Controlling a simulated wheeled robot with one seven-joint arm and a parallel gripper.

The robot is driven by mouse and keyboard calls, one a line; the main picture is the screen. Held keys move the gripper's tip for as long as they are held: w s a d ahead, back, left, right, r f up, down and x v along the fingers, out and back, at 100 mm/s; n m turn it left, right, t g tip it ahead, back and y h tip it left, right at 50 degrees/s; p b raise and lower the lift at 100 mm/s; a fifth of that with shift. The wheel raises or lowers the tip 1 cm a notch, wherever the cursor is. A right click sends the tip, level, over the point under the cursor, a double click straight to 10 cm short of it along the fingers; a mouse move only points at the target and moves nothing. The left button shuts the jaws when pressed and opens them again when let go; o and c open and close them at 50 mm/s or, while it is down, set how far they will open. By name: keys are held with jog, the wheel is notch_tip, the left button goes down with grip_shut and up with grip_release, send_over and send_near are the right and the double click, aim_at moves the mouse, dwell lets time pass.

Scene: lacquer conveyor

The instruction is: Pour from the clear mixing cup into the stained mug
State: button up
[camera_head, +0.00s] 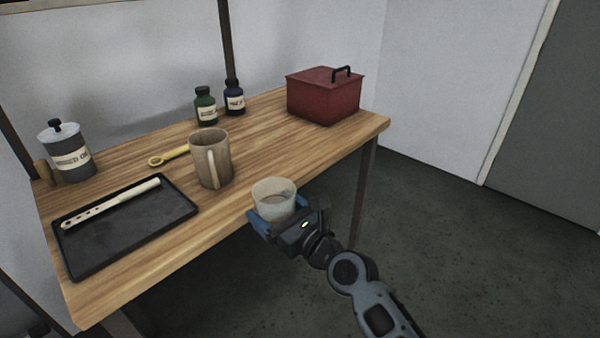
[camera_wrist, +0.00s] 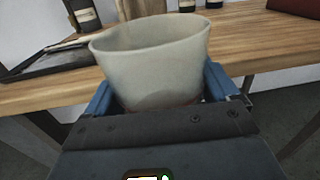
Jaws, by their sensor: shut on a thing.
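The clear mixing cup (camera_head: 273,198) is translucent and whitish, with some darker content low inside. My gripper (camera_head: 280,222) is shut on it with blue fingers on either side, and holds it nearly upright at the table's front edge. In the wrist view the cup (camera_wrist: 152,62) fills the middle between the fingers (camera_wrist: 160,95). The stained mug (camera_head: 212,162) is brownish-beige and stands upright on the table, left of and behind the cup, with its handle toward the front.
A black tray (camera_head: 120,236) with a pale perforated stick (camera_head: 110,203) lies at left. A grey lidded canister (camera_head: 68,160), a yellow spoon (camera_head: 168,156), green (camera_head: 206,108) and blue (camera_head: 234,100) bottles and a red box (camera_head: 322,98) stand farther back. The wooden table (camera_head: 285,148) is clear right of the mug.

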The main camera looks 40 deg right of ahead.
jog(key=s+a+f+y, duration=0.1)
jog(key=s+a+f, duration=0.2)
jog(key=a+f, duration=0.5)
jog(key=shift+s+a+n, duration=0.15)
jog(key=shift+a+n, duration=0.15)
jog(key=shift+a, duration=0.95)
jog(key=shift+d, duration=0.1)
